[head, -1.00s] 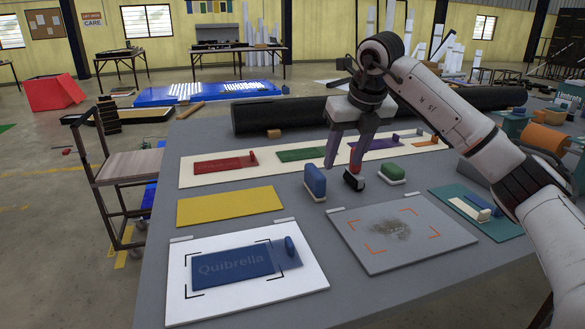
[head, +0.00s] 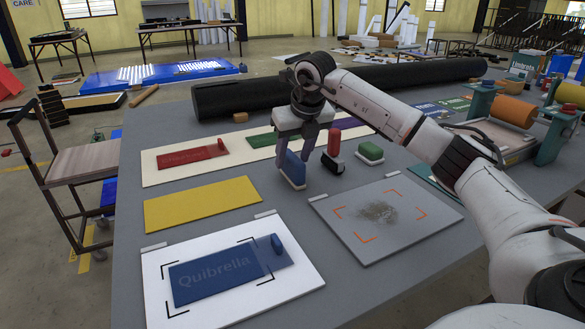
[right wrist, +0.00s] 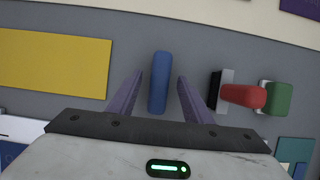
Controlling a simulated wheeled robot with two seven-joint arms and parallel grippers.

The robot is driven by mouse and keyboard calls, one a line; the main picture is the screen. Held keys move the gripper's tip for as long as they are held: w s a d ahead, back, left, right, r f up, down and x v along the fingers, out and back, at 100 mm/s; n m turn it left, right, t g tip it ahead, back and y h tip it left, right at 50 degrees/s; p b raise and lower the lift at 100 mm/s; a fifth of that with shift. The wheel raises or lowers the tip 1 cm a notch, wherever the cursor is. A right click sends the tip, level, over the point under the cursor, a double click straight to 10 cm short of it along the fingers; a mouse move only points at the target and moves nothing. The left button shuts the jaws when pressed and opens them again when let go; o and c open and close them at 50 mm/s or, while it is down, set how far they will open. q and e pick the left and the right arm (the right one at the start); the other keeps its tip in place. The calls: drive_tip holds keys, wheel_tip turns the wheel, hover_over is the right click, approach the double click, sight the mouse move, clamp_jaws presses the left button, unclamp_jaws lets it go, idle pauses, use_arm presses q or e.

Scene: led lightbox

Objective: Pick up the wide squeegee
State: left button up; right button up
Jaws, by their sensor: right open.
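Three upright handled tools, which look like squeegees, stand in a row on the grey table: a blue one (head: 292,170), a red and black one (head: 333,153) and a green one (head: 370,152). I cannot tell for sure which is the wide one. My right gripper (head: 294,158) is open, pointing down over the blue one. In the right wrist view the blue one (right wrist: 160,84) lies between the open fingers of the gripper (right wrist: 160,78), with a gap on each side. The red one (right wrist: 243,95) and green one (right wrist: 279,99) are right of the fingers. My left gripper is not seen.
A white board with a blue Quibrella stencil (head: 215,277) lies in front, and a grey plate with a dark smudge (head: 385,215) lies to the right. A yellow sheet (head: 200,203) is at left. A long black roll (head: 240,96) lies behind.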

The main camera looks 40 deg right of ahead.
sight(293, 156)
drive_tip(key=shift+w+f, duration=0.2)
drive_tip(key=shift+f, duration=0.3)
drive_tip(key=shift+f, duration=0.25)
idle(0.3)
clamp_jaws()
wheel_tip(293, 156, up, 11)
drive_tip(key=shift+f+p, duration=0.2)
drive_tip(key=shift+p, duration=0.1)
idle(0.3)
